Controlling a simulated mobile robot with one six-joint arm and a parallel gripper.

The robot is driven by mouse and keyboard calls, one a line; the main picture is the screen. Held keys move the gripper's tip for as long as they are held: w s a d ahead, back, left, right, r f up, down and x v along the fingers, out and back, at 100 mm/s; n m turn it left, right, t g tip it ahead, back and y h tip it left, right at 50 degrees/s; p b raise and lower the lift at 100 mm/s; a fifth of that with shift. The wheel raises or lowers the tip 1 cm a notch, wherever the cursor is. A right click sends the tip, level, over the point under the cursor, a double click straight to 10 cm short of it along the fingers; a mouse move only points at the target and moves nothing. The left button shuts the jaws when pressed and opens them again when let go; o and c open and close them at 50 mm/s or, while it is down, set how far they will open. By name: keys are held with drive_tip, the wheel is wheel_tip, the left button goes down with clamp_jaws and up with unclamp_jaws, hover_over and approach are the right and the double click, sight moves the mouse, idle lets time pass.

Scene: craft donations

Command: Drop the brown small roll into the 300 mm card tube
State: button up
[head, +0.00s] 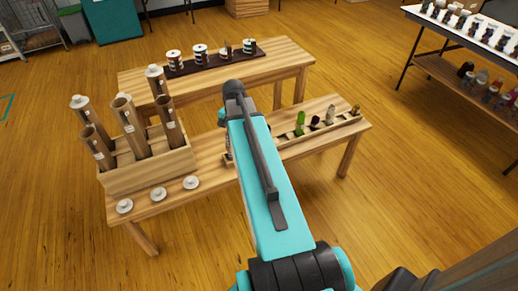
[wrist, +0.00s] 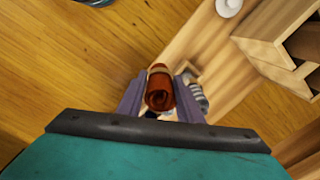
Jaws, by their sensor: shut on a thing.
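A red-brown small roll (wrist: 160,92), with a spiral end and a tan band, is held between the two fingers of my gripper (wrist: 160,82) in the wrist view. The gripper is shut on it, above the bench and floor. In the head view my arm hides the gripper and the roll. Several card tubes of differing height stand in a wooden crate (head: 150,177) at the left of the front bench. One is a tall, open card tube (head: 128,124); their labels are too small to read, so I cannot tell which is 300 mm.
Three white caps (head: 158,194) lie before the crate. A slotted rack (head: 292,138) with several small rolls lies along the front bench (head: 212,170), partly behind my arm. A dark tray (head: 185,70) with spools sits on the back bench. A table (head: 440,64) stands far right.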

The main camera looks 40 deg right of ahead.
drive_tip(key=w+a+r+n, duration=0.3)
drive_tip(key=a+r, duration=0.1)
drive_tip(key=a, duration=0.5)
drive_tip(key=w+a+r+n, duration=0.3)
drive_tip(key=w+a+r, duration=0.1)
drive_tip(key=a, duration=0.6)
drive_tip(key=w+a+r+n, duration=0.4)
drive_tip(key=a+r, duration=0.2)
drive_tip(key=a, duration=0.4)
drive_tip(key=shift+w+r, duration=0.2)
drive_tip(key=shift+w, duration=0.05)
drive_tip(key=shift+a, duration=0.2)
